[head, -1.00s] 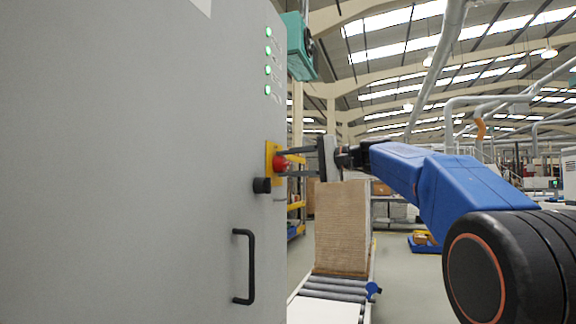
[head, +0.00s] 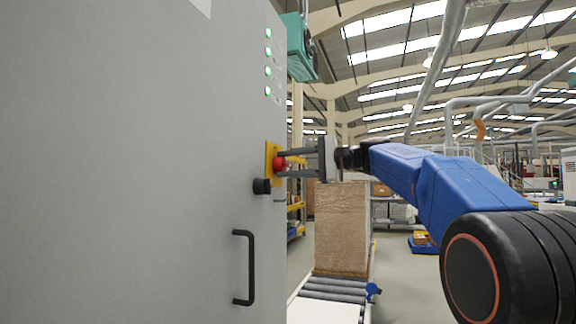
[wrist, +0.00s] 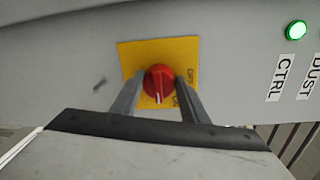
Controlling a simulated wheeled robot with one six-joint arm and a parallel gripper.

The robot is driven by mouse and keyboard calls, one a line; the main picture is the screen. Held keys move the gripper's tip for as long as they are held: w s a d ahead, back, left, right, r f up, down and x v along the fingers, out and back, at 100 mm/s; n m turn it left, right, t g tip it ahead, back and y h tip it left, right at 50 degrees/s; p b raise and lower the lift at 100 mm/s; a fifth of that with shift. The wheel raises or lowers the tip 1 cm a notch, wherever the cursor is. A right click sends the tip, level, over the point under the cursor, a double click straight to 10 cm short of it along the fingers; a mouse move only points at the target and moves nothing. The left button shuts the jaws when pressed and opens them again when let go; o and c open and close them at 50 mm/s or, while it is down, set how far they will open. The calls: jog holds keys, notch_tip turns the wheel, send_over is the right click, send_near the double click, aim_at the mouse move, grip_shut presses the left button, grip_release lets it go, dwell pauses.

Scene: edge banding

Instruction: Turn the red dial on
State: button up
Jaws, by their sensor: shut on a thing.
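The red dial (head: 280,163) sits on a yellow plate (head: 270,150) on the grey cabinet's face. In the wrist view the red dial (wrist: 158,84) has a pale mark on its lower part, pointing down toward my gripper, and the yellow plate (wrist: 130,52) carries partly hidden lettering. My gripper (head: 287,164) reaches in from the right, level with the dial. In the wrist view my gripper's fingers (wrist: 158,88) stand on either side of the dial, closed onto it.
The grey cabinet (head: 130,170) fills the left side. A black knob (head: 262,186) sits just below the dial and a black handle (head: 250,267) lower down. Green lamps (head: 268,50) glow above. A stack of boards (head: 341,230) stands on a roller conveyor (head: 333,290) behind.

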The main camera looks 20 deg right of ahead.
jog(key=o, duration=1.1)
jog(key=shift+f, duration=0.1)
jog(key=shift+c, duration=0.2)
jog(key=v, duration=1.7)
jog(key=shift+d, duration=0.2)
jog(key=s+a+f+n+g+h, duration=0.1)
jog(key=s+a+f+g+h, duration=0.15)
jog(key=s+a+f, duration=0.7)
jog(key=s+a+f+n+g+h, duration=0.1)
jog(key=a+f+h, duration=0.3)
jog(key=f, duration=1.2)
jog(key=s+d+f+n+h, duration=0.1)
jog(key=s+f+n+h, duration=0.1)
jog(key=s+f, duration=0.5)
jog(key=s+d+f+n+g+h, duration=0.1)
jog(key=s+f+n+h, duration=0.2)
jog(key=s+f, duration=0.4)
jog(key=s+d+f+n+g+h, duration=0.1)
jog(key=s+f, duration=0.6)
jog(key=f, duration=0.9)
jog(key=shift+f+n+h, duration=0.3)
jog(key=shift+n+h, duration=0.45)
jog(key=shift+n, duration=0.25)
